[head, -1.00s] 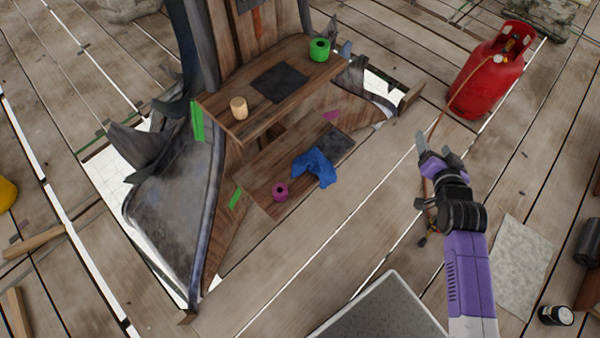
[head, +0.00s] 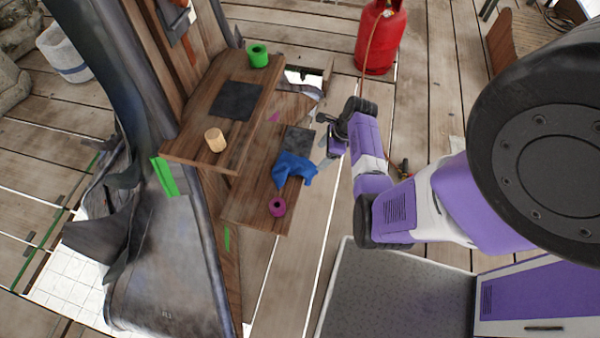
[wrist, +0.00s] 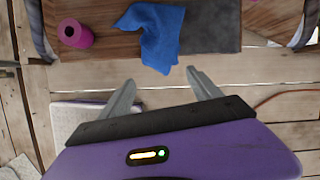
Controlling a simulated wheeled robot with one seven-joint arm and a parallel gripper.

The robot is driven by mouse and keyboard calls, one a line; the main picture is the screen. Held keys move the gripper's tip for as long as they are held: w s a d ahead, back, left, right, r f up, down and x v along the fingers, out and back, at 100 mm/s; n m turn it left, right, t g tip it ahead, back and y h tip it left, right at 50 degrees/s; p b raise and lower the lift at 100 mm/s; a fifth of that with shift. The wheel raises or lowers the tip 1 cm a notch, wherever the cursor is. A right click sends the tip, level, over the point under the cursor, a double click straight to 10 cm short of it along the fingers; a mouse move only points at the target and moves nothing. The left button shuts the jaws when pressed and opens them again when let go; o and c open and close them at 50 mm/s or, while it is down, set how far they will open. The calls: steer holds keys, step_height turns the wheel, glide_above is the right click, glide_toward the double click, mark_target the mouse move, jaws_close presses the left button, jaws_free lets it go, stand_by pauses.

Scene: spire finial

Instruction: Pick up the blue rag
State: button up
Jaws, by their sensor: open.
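The blue rag (head: 293,170) lies crumpled on the lower wooden shelf (head: 240,208), partly over a dark square patch (head: 297,140), with one end hanging past the shelf's front edge. In the wrist view the rag (wrist: 155,35) is at the top centre, ahead of the fingertips. My gripper (head: 326,147) is just right of the rag and apart from it. In the wrist view my gripper (wrist: 162,85) has its two fingers spread with nothing between them.
A magenta roll (head: 277,207) stands on the lower shelf near the rag. The upper shelf (head: 190,140) overhangs behind, holding a wooden cylinder (head: 215,140) and a green roll (head: 257,56). A red gas cylinder (head: 380,40) with a hose stands at the back.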

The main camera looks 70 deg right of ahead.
steer(key=b+x, duration=0.9)
steer(key=x, duration=0.1)
steer(key=shift+a+m, duration=0.25)
steer(key=shift+m, duration=0.15)
steer(key=shift+f, duration=0.1)
steer(key=shift+f, duration=0.15)
jaws_close()
stand_by(0.7)
